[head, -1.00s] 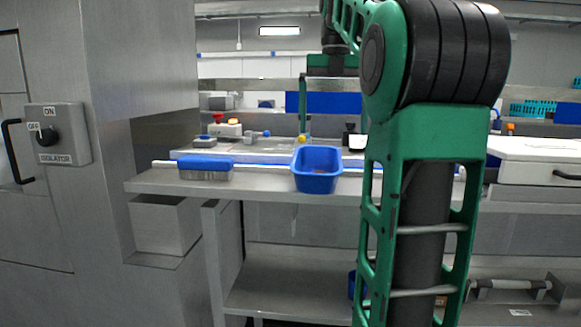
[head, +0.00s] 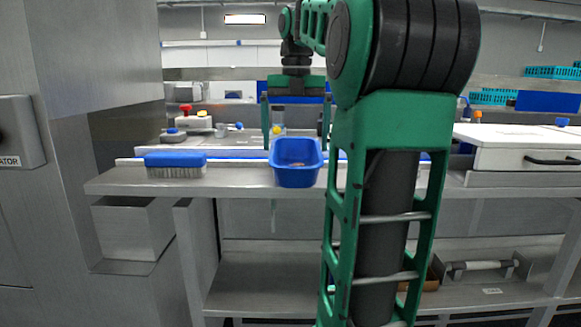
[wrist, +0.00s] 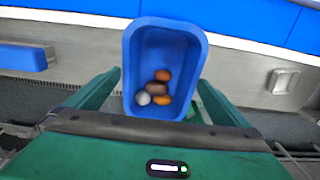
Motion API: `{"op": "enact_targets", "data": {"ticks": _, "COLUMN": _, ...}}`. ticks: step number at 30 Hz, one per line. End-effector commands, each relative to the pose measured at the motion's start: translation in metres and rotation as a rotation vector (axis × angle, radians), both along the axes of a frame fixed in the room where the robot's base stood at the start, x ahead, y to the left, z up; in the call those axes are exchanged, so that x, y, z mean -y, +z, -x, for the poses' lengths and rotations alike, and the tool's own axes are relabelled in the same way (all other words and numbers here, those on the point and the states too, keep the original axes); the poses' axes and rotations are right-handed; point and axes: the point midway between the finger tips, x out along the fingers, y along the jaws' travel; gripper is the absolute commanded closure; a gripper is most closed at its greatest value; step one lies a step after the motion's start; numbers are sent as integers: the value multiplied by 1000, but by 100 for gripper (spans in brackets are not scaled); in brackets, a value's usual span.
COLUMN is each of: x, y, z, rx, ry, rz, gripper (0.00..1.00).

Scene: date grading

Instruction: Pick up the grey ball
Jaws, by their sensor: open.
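A blue tub (head: 296,178) stands on the steel bench, and it fills the middle of the wrist view (wrist: 131,60). Inside it lies a small cluster of rounded pieces. The pale grey ball (wrist: 143,98) is at the lower left of the cluster, touching or close to brown and orange pieces (wrist: 163,75). In the head view the tub's contents are mostly hidden by its wall. My gripper (head: 295,125) is open and empty, pointing down above and apparently behind the tub. In the wrist view its fingers stand on either side of the tub.
A blue-backed brush (head: 176,160) lies left of the tub on the bench (head: 240,183). Behind it are a box with a red button (head: 186,113) and small fittings. A white drawer unit (head: 520,150) stands at the right. A tall steel cabinet (head: 100,60) borders the left.

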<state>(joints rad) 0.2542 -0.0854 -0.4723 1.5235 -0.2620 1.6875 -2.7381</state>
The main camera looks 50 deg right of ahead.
Motion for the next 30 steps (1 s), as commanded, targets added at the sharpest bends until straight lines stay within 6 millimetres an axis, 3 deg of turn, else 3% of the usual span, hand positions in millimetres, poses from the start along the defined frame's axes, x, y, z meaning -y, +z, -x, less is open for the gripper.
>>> {"op": "enact_targets", "data": {"ticks": 8, "x": -3, "y": -19, "z": 4, "rx": -1, "ry": -4, "rz": -2, "gripper": 0}}
{"op": "enact_targets", "data": {"ticks": 30, "x": -4, "y": -43, "z": 3, "rx": -1, "ry": 0, "rz": 0, "gripper": 0}}
